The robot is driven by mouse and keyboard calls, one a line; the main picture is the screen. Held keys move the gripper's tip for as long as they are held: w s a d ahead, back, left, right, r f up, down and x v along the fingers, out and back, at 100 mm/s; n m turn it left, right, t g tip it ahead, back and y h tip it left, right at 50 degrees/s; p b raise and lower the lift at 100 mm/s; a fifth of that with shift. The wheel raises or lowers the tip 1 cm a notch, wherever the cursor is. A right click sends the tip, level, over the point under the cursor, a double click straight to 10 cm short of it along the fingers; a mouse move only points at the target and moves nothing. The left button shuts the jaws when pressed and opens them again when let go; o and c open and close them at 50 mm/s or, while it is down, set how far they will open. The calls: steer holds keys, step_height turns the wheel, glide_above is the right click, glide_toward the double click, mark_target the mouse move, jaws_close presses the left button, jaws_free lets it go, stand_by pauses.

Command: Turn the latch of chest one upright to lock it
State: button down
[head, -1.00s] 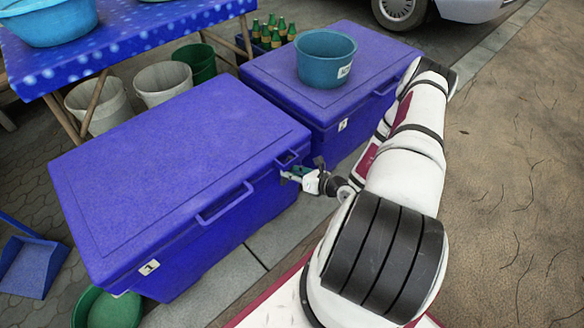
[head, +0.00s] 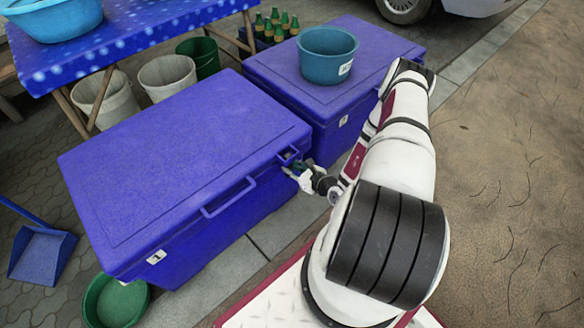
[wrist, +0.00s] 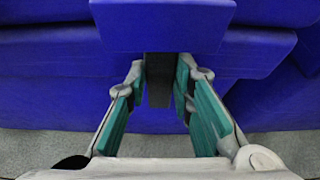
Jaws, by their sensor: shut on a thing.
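Chest one (head: 185,165) is the near blue chest with a "1" label (head: 156,257), its lid closed. My gripper (head: 303,172) is at the right end of its front side, below the lid edge. In the wrist view my gripper (wrist: 160,88) has its teal finger pads on both sides of a dark upright-looking bar, the latch (wrist: 158,82), and is shut on it. The latch's top is hidden under a blue projecting block (wrist: 163,25). In the head view my gripper hides the latch.
A second blue chest (head: 385,50) with a teal tub (head: 327,57) on it stands behind. A blue handle (head: 228,198) sticks out from chest one's front. A green basin (head: 115,303) and a dustpan (head: 40,258) lie at the left.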

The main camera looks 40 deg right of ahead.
steer(key=c, duration=1.4)
jaws_free()
steer(key=v, duration=1.2)
steer(key=shift+r, duration=0.1)
